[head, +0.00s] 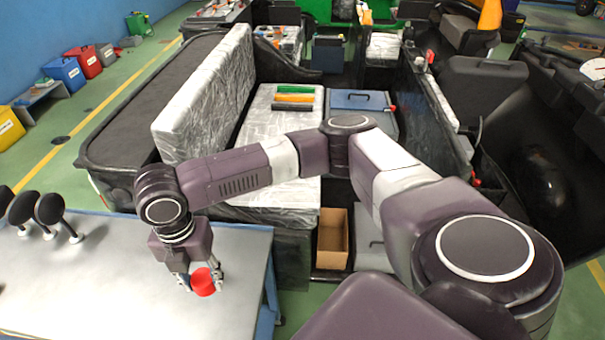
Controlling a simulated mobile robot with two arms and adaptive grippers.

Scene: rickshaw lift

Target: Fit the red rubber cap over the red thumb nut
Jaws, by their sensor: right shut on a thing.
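My right gripper (203,278) points down over the grey table at the lower left. It is shut on the red rubber cap (203,284), a short, round red piece held between its fingertips, close to the table top. I cannot tell whether the cap touches the table. Small red parts show on the vehicle: one (477,182) low on the black side panel, one (393,108) by the blue-grey case, and one (430,57) at the top of the panel. They are too small to tell which is the red thumb nut. My left gripper is out of view.
The grey table (110,290) is mostly bare, with several black round-topped pieces (52,208) at its left. Beyond it stands the vehicle with a plastic-wrapped seat (270,130) and backrest (205,95). An open cardboard box (332,240) sits below the seat. My right arm spans the middle.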

